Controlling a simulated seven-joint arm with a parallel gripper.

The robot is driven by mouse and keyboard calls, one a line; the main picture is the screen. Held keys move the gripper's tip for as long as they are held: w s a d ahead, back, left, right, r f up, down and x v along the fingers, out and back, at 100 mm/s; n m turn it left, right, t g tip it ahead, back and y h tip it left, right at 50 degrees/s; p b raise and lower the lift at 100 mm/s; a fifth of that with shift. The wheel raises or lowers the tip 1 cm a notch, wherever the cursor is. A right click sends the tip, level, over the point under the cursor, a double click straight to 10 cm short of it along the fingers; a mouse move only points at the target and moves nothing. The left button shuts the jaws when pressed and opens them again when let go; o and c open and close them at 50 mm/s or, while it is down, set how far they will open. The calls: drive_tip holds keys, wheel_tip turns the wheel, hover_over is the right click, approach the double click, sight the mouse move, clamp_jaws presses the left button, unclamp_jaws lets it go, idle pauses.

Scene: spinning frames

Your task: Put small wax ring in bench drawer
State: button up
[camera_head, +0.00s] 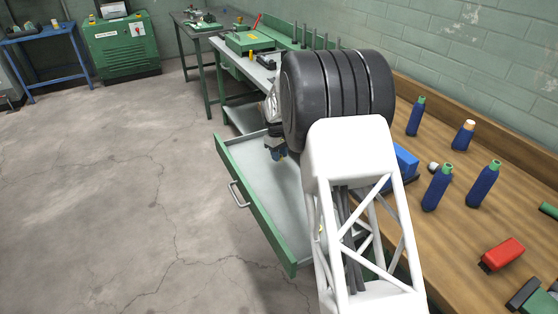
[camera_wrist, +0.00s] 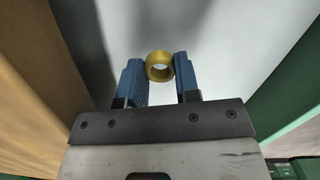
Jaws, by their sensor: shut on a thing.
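The small wax ring (camera_wrist: 151,73) is yellow and sits between the two blue fingers of my gripper (camera_wrist: 159,75) in the wrist view. My gripper is shut on it. The bench drawer (camera_head: 262,195) is pulled open, with a green front, a metal handle and a pale grey floor. In the head view my gripper (camera_head: 278,154) is over the drawer's far end, partly hidden by my arm. The ring cannot be made out there. The pale drawer floor (camera_wrist: 215,45) is behind the ring in the wrist view; the gap between them is hard to judge.
The wooden bench top (camera_head: 455,225) on the right holds several blue bottles (camera_head: 437,187), a red block (camera_head: 502,254) and a blue box (camera_head: 404,163). A green drawer wall (camera_wrist: 295,85) is at the right of the wrist view. The floor left of the drawer is clear.

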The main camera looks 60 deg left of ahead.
sight(279, 165)
drive_tip(key=shift+a, duration=0.1)
idle(0.3)
drive_tip(key=shift+w+a, duration=0.1)
drive_tip(key=shift+a, duration=0.05)
drive_tip(key=shift+a+f, duration=0.1)
drive_tip(key=shift+f, duration=1.6)
drive_tip(key=shift+f, duration=0.2)
drive_tip(key=o, duration=0.9)
drive_tip(key=shift+r, duration=0.1)
wheel_tip(279, 165, up, 12)
drive_tip(key=a, duration=0.1)
drive_tip(key=shift+a, duration=0.15)
